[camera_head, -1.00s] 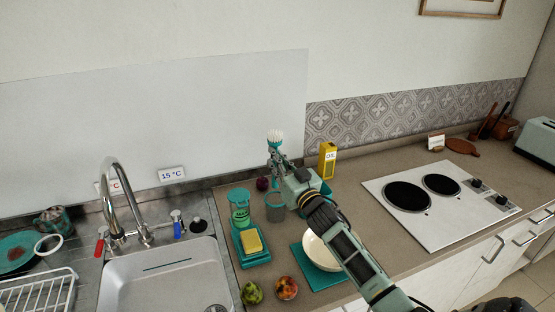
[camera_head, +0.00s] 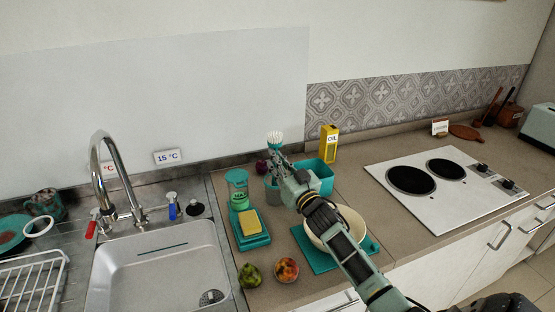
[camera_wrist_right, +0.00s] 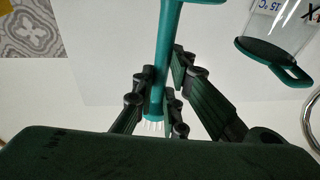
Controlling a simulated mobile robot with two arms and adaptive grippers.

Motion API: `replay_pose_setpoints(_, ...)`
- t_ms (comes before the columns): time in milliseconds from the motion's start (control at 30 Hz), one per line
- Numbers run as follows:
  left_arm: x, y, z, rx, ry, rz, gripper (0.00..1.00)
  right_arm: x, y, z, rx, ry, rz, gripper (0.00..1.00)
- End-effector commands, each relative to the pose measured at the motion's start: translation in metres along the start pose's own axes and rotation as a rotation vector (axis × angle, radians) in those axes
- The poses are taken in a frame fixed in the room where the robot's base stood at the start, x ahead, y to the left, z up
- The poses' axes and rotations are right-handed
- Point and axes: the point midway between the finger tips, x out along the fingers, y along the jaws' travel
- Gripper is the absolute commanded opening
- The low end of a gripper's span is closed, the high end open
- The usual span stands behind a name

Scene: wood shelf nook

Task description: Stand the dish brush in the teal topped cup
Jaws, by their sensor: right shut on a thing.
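My right gripper (camera_head: 277,164) is shut on the dish brush (camera_head: 275,139), which stands nearly upright with its white bristles up. In the right wrist view, the teal handle (camera_wrist_right: 168,55) runs between the fingers (camera_wrist_right: 157,100), with the bristles at the lower end of the picture. My left gripper is out of view.
A teal box (camera_head: 318,171) is close right, and a cream bowl (camera_head: 348,218) lies under my arm. A yellow oil box (camera_head: 329,145) stands behind.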

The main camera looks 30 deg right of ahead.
Motion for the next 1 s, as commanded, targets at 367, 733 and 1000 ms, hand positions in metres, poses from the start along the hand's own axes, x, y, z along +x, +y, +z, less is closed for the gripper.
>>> replay_pose_setpoints(367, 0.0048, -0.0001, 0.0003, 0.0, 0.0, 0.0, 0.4, -0.0013, 0.0001, 0.0063, 0.0, 0.001, 0.0, 0.0)
replay_pose_setpoints(733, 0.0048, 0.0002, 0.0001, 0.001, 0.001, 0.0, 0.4, -0.0012, 0.0, 0.0062, 0.0, 0.001, 0.0, 0.33)
replay_pose_setpoints(1000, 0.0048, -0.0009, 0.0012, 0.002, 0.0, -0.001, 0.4, -0.0007, 0.0002, 0.004, -0.001, 0.001, 0.0, 0.33)
